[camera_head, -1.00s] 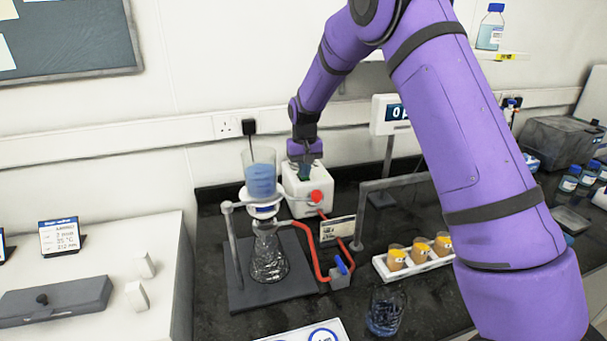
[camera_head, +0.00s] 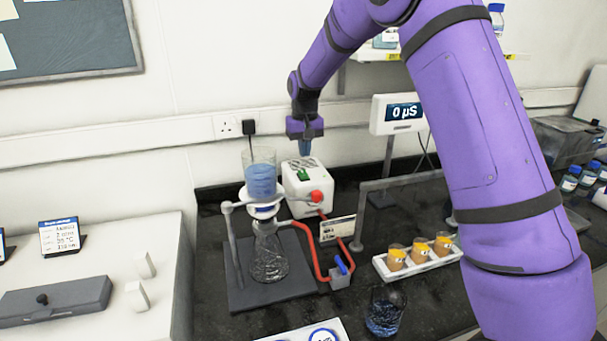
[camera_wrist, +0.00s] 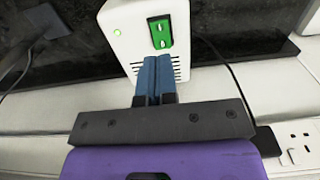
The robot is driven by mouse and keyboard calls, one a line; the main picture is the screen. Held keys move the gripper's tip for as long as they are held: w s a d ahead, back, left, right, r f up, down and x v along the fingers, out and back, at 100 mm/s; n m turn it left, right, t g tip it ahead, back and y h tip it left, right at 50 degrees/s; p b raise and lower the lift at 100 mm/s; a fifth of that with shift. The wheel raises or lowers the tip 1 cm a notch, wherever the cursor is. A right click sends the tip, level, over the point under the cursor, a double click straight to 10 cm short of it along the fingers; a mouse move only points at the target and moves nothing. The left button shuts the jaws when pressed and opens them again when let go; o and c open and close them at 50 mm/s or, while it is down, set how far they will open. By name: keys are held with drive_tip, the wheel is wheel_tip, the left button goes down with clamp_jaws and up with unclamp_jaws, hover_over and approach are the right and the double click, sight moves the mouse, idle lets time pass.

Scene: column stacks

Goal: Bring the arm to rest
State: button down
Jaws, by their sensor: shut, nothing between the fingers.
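My purple arm reaches in from the upper right of the head view. My gripper (camera_head: 305,147) points down just above the white pump box (camera_head: 312,179), apart from it. In the wrist view the blue fingers (camera_wrist: 155,78) are together with nothing between them. The box has a green rocker switch (camera_wrist: 160,33) on its top and a small green light (camera_wrist: 117,32). The switch also shows in the head view (camera_head: 303,174).
A filter flask (camera_head: 269,257) under a funnel of blue liquid (camera_head: 261,180) stands left of the box, with red tubing. A meter reading 0 µS (camera_head: 402,112), a rack of amber-filled vials (camera_head: 418,262) and a beaker (camera_head: 384,312) stand to the right.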

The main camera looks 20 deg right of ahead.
drive_tip(key=shift+r, duration=0.1)
drive_tip(key=shift+s+r, duration=0.1)
drive_tip(key=shift+r, duration=0.1)
drive_tip(key=s+d+r+t, duration=0.1)
drive_tip(key=s+d+r, duration=0.1)
drive_tip(key=s+r, duration=0.7)
drive_tip(key=s+d+r+t, duration=0.2)
drive_tip(key=s+d+r, duration=0.1)
drive_tip(key=s+r, duration=0.6)
drive_tip(key=s+d+f+t, duration=0.1)
drive_tip(key=s+d+t, duration=0.1)
drive_tip(key=s, duration=2.4)
drive_tip(key=shift+w+f, duration=0.1)
